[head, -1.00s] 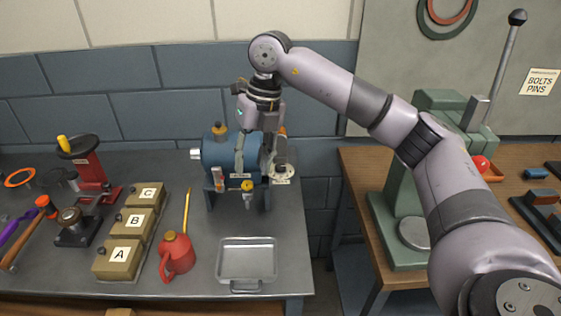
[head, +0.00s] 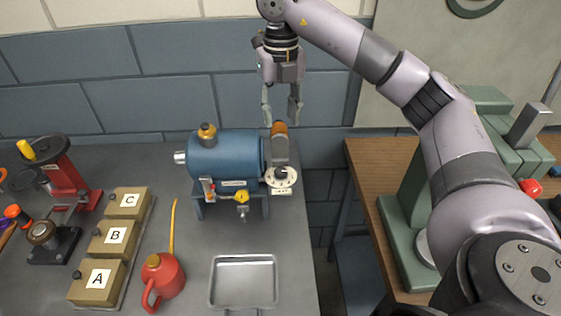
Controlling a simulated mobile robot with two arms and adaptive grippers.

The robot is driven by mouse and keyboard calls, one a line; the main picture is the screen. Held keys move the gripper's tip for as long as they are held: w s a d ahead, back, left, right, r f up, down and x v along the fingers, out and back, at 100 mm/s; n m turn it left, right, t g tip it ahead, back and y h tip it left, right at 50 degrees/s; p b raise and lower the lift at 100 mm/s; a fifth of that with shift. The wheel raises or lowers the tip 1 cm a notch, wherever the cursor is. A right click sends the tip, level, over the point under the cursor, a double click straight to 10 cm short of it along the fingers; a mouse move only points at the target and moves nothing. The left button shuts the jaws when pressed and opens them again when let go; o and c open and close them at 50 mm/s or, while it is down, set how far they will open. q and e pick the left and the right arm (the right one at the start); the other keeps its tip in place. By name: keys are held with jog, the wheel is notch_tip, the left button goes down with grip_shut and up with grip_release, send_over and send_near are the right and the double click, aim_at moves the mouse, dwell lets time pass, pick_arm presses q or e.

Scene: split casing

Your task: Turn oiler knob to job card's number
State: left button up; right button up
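A blue cylindrical casing (head: 226,155) stands on the grey bench. At its right end is a grey fitting with an orange-brown cap (head: 279,129). Below the fitting is a round pale dial with a dark knob (head: 281,174), which I take for the oiler knob. Its marks are too small to read, so its setting cannot be told. My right gripper (head: 281,117) points down just above the cap, fingers apart, with nothing between them. I cannot make out a job card. My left gripper is not in view.
An empty metal tray (head: 214,284) and a red oil can (head: 162,278) stand in front of the casing. Boxes A, B and C (head: 115,236) stand to the left. A green press (head: 405,222) stands on the wooden table at right, across a gap.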

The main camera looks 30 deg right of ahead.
send_over(281, 171)
notch_tip(281, 171, down, 5)
notch_tip(281, 171, down, 10)
jog(key=p, duration=0.3)
jog(key=shift+r, duration=0.25)
jog(key=shift+w+f, duration=0.1)
jog(key=shift+f, duration=0.65)
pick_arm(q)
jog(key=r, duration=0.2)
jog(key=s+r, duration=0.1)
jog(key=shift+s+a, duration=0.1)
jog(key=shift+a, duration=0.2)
pick_arm(e)
jog(key=shift+c, duration=0.2)
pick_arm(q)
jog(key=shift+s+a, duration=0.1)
pick_arm(e)
grip_shut()
